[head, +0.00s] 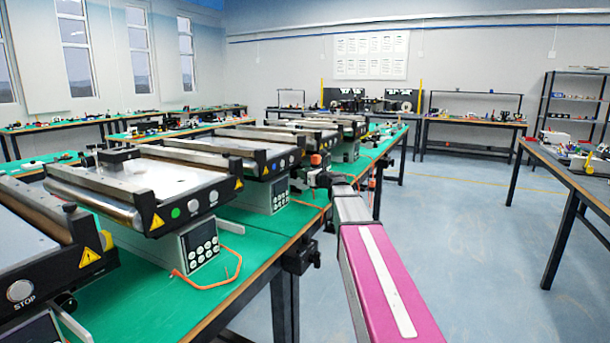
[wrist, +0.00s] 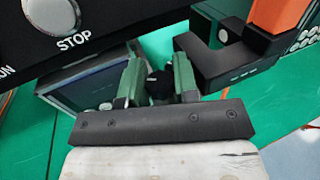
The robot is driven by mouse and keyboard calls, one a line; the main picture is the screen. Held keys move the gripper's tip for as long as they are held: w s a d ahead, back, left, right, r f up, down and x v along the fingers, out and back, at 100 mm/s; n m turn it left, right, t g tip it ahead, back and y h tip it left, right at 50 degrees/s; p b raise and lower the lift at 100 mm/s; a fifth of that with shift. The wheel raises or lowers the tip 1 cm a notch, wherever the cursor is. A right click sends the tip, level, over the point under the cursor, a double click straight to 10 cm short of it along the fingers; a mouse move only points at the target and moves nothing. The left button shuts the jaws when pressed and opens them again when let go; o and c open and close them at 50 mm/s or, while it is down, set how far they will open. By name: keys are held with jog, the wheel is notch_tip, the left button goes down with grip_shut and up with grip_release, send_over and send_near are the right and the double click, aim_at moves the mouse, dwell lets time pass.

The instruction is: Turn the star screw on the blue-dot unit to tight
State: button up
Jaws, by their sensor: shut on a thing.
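My gripper (wrist: 159,78) is shut on a dark star screw (wrist: 159,88), one green-grey finger on each side of it, in the wrist view. The screw sits below the edge of a black panel marked STOP (wrist: 72,20). No coloured dot shows in the wrist view, and the screw's turn angle is too small to read. In the head view, the blue-dot unit (head: 283,163) is a mini conveyor on the green bench. My arm reaches up to its right; the fingers and the screw are too small to make out there.
A black bracket (wrist: 222,65) with an orange part (wrist: 278,14) stands close right of my fingers. A green-dot conveyor (head: 176,213) and a nearer STOP conveyor (head: 50,265) line the green bench (head: 135,298). Orange cables lie along its edge. The floor (head: 455,230) at right is clear.

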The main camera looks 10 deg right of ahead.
jog(key=shift+m+t+h, duration=0.75)
jog(key=shift+m+h, duration=0.55)
jog(key=shift+h, duration=0.6)
jog(key=shift+m+t+h, duration=0.75)
jog(key=shift+m+h, duration=0.55)
jog(key=shift+h, duration=0.9)
jog(key=o, duration=0.9)
jog(key=s, duration=0.3)
jog(key=s+d, duration=0.1)
jog(key=s, duration=0.6)
jog(key=shift+s+d, duration=0.2)
jog(key=shift+s, duration=0.2)
